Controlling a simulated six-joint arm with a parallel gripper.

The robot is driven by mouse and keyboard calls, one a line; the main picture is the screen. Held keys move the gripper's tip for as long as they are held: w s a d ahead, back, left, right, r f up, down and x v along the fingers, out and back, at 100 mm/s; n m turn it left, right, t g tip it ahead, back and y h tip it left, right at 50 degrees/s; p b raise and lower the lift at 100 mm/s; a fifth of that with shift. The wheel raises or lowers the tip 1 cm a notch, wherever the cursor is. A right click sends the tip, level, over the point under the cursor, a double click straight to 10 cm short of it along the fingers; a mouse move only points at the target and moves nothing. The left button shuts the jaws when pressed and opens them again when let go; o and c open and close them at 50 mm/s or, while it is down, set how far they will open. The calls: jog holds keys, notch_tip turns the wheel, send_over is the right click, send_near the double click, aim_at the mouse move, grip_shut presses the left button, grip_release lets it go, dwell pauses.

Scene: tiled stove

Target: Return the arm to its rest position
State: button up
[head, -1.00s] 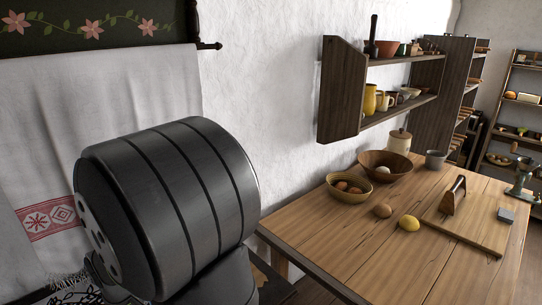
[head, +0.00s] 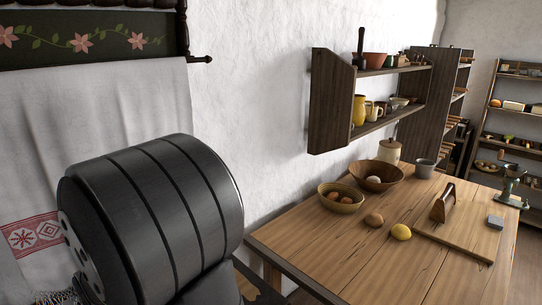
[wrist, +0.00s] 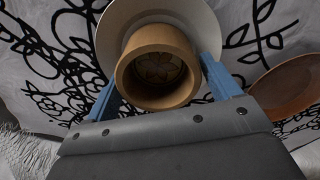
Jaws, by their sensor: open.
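My gripper (wrist: 160,72) shows in the wrist view with its two blue fingers spread apart. A round tan wooden cup (wrist: 124,78) is seen between the fingers, with its open mouth facing the camera. The fingers do not appear closed on it, and how far the cup is beyond the fingertips I cannot tell. A pale round plate (wrist: 108,38) shows behind the cup. In the head view only a large dark ribbed part of my arm fills the lower left; my gripper is out of sight there.
A brown dish (wrist: 285,88) lies at the right on a black-and-white patterned cloth (wrist: 45,60).

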jog(key=shift+f, duration=0.75)
notch_tip(320, 180, up, 12)
notch_tip(320, 180, down, 12)
jog(key=shift+r, duration=0.1)
notch_tip(320, 180, up, 4)
jog(key=shift+f, duration=0.25)
jog(key=w+d+r, duration=0.4)
jog(key=d+r, duration=0.3)
jog(key=d, duration=0.4)
jog(key=w+a+n, duration=0.2)
jog(key=w+a, duration=0.1)
jog(key=a, duration=0.5)
jog(key=w+a+n, duration=0.1)
jog(key=w+a, duration=0.2)
jog(key=a, duration=0.4)
jog(key=shift+n, duration=0.3)
jog(key=s+a+f, duration=0.1)
jog(key=a+f, duration=0.1)
jog(key=a, duration=0.1)
jog(key=s+a+f, duration=0.2)
jog(key=a, duration=0.2)
jog(key=s+a+f, duration=0.1)
jog(key=a+f, duration=0.2)
jog(key=shift+s+a+f, duration=0.1)
jog(key=shift+s+a, duration=0.15)
jog(key=shift+d, duration=0.1)
